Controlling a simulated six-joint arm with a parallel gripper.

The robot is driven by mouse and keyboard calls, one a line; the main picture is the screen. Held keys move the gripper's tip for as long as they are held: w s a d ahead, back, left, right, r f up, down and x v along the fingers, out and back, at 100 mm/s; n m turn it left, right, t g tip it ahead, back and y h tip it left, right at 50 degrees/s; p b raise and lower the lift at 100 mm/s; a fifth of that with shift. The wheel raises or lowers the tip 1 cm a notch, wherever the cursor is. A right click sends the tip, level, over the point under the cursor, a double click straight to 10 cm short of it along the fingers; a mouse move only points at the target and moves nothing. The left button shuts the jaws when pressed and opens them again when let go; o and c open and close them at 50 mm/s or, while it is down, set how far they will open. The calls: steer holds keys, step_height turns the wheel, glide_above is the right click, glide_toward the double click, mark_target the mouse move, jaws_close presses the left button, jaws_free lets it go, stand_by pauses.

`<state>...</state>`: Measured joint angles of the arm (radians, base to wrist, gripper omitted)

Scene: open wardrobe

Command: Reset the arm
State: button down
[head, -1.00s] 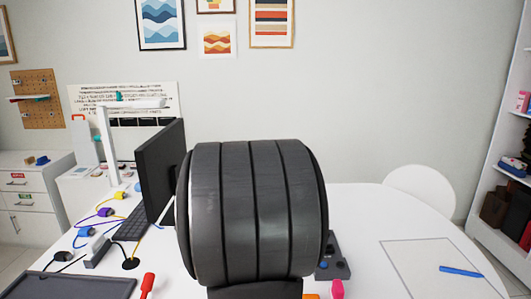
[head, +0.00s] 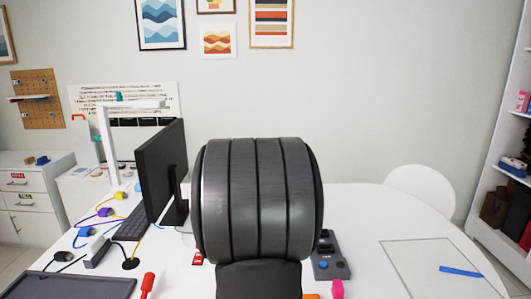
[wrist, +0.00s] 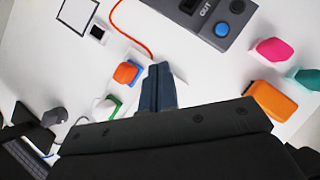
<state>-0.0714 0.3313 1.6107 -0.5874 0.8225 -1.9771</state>
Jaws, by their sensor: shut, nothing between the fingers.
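My arm's thick dark ribbed link (head: 262,200) stands upright in the middle of the head view and hides the desk behind it. My gripper does not show there. In the wrist view my gripper's two dark fingers (wrist: 158,88) lie side by side, shut with nothing held. They point over the white desktop, with an orange block (wrist: 125,72) on a blue piece just left of their tips. I cannot tell the height of the fingertips above the desk.
A black monitor (head: 160,172) stands left of my arm. A grey control box (head: 329,258) with a blue button sits to its right. Pink (wrist: 272,51), orange (wrist: 271,101) and teal (wrist: 304,78) pieces lie nearby. The desktop's right side is mostly clear around a blue stick (head: 461,271).

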steer(key=a+r+m+g+y, duration=0.3)
steer(key=a+m+g+y, duration=0.15)
steer(key=m, duration=0.45)
steer(key=shift+t, duration=0.35)
steer(key=f, duration=1)
steer(key=shift+a, duration=0.3)
step_height(320, 180, up, 8)
steer(key=s, duration=0.2)
steer(key=c, duration=2.1)
jaws_free()
